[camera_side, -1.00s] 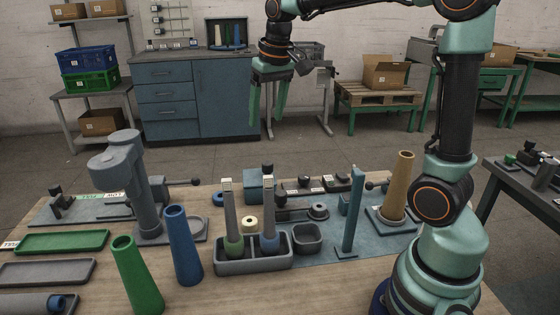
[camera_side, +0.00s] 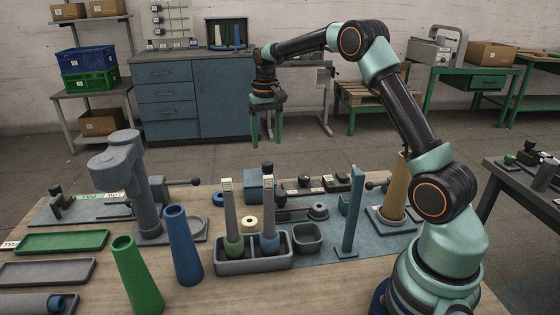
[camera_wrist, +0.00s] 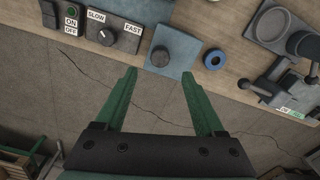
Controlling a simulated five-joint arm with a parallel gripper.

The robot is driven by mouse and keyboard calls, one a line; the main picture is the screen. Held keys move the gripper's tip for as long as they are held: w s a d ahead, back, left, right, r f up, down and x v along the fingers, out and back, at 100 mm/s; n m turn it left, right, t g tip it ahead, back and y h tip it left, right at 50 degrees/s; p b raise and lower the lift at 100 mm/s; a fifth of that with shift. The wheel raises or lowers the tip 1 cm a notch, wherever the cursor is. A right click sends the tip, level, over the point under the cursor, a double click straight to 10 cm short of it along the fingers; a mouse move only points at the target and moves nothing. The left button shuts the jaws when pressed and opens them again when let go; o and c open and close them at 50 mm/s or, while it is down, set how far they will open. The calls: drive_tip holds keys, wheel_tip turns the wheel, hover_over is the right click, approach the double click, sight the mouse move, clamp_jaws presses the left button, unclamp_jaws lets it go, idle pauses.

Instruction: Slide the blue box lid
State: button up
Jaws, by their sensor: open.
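The blue box (camera_side: 252,188) stands at the far edge of the workbench in the side view, with a dark round knob (camera_side: 267,167) at its top. In the wrist view the flat blue top (camera_wrist: 180,52) of the box and the knob (camera_wrist: 160,57) lie just beyond my fingertips. I cannot make out a separate lid edge. My gripper (camera_side: 266,143) hangs above and behind the box in the side view, fingers pointing down. It is open and empty, and appears apart from the box. The wrist view shows both green fingers (camera_wrist: 159,73) spread.
A dark switch panel (camera_wrist: 105,28) is left of the box in the wrist view. A blue ring (camera_wrist: 214,57) and a dark clamp fixture (camera_wrist: 285,82) are to its right.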

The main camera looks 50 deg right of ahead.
sight(267, 163)
wheel_tip(267, 163, down, 8)
drive_tip(key=shift+r, duration=0.1)
idle(0.4)
clamp_jaws()
drive_tip(key=shift+r, duration=0.1)
idle(1.1)
